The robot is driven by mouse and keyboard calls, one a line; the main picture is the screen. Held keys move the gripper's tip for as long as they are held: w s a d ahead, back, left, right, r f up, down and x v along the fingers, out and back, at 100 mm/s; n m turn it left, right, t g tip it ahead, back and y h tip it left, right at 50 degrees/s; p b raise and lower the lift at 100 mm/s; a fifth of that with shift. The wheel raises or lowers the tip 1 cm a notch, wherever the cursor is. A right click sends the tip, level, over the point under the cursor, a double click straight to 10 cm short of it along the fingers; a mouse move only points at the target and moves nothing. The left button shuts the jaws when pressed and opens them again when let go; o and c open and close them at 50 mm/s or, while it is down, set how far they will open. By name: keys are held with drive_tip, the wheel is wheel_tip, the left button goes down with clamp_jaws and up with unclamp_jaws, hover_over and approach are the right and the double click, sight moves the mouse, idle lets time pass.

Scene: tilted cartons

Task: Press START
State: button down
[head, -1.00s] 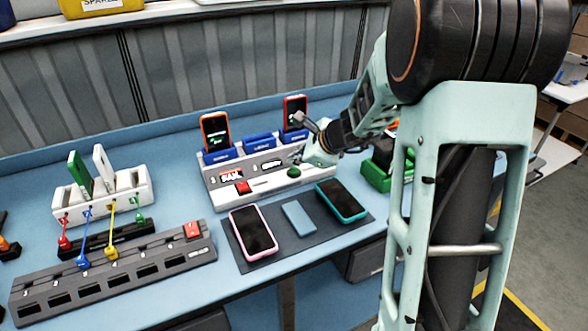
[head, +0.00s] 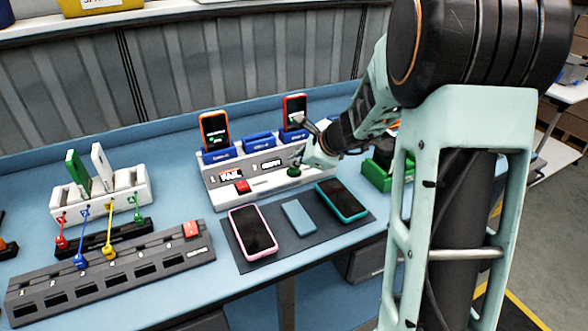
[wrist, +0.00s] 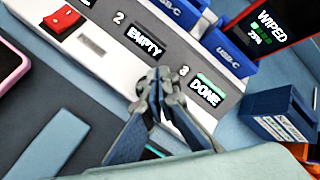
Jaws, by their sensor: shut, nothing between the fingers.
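The grey-white dock station (head: 215,188) stands on the blue bench with a round green button (head: 294,171) at its front right and a red rectangular switch (head: 242,186) at its left. No START label is legible. My gripper (head: 298,160) is shut and empty, its tips just above or at the green button; I cannot tell whether they touch. In the wrist view my gripper (wrist: 158,85) hides the green button. The wrist view shows a display reading EMPTY (wrist: 144,40) by number 2 and one reading DONE (wrist: 206,91) by number 3. The red switch (wrist: 66,19) also shows.
An orange phone (head: 215,130) and a red phone (head: 294,110) stand in blue holders; the red one reads WIPED in the wrist view. A pink phone (head: 252,230) and teal phone (head: 342,200) lie on a dark mat. A green holder (head: 377,175) stands right.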

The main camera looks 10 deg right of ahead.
sight(295, 170)
drive_tip(key=shift+f+b, duration=0.5)
drive_tip(key=shift+b, duration=0.1)
idle(0.5)
drive_tip(key=shift+r, duration=0.1)
drive_tip(key=shift+r+p, duration=0.75)
drive_tip(key=shift+r, duration=0.05)
wheel_tip(295, 170, up, 5)
drive_tip(key=p, duration=0.4)
drive_tip(key=shift+r, duration=0.1)
idle(0.7)
